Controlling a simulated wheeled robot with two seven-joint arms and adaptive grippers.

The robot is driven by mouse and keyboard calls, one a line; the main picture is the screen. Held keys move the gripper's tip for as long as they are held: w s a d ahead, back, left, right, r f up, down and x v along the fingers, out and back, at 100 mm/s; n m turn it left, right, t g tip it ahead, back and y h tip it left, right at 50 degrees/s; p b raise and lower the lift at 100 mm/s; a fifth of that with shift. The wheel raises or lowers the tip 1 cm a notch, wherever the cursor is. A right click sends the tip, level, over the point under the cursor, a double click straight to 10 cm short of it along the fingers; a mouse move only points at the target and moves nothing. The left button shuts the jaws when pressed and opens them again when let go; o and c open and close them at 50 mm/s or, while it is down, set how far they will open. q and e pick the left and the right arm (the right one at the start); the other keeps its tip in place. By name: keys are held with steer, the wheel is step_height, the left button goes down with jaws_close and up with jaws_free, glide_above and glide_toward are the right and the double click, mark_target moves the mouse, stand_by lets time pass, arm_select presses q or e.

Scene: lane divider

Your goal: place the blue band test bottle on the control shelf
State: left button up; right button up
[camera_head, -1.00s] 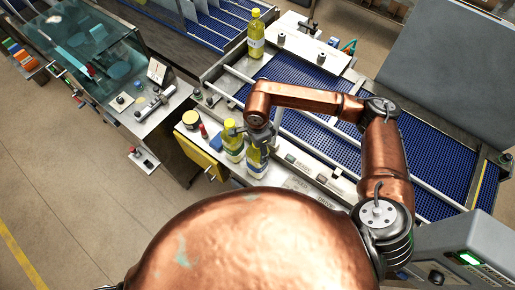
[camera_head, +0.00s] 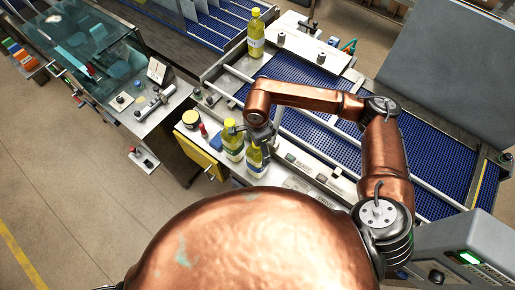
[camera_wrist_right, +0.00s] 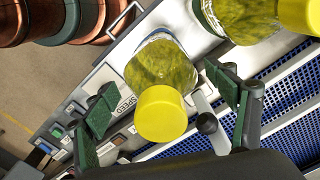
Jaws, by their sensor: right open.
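My right gripper (camera_head: 261,136) is open, just above and behind a yellow-green bottle (camera_head: 256,160) on the narrow shelf at the conveyor's near side. In the right wrist view this bottle's yellow cap (camera_wrist_right: 161,114) shows between the spread fingers, with room on both sides. A second similar bottle (camera_head: 233,148) stands upright close to its left. A third bottle (camera_head: 256,36) stands far off at the conveyor's back left corner, with a pale label. My left gripper is not in view.
The blue conveyor belt (camera_head: 310,90) with pale rails lies behind the shelf. A glass-covered bench (camera_head: 90,45) is at the upper left.

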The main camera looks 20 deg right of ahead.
step_height(320, 180, up, 11)
steer(key=b, duration=0.2)
steer(key=shift+w+f+b, duration=0.1)
steer(key=shift+f+b, duration=0.05)
steer(key=shift+b, duration=0.15)
steer(key=shift+r, duration=0.4)
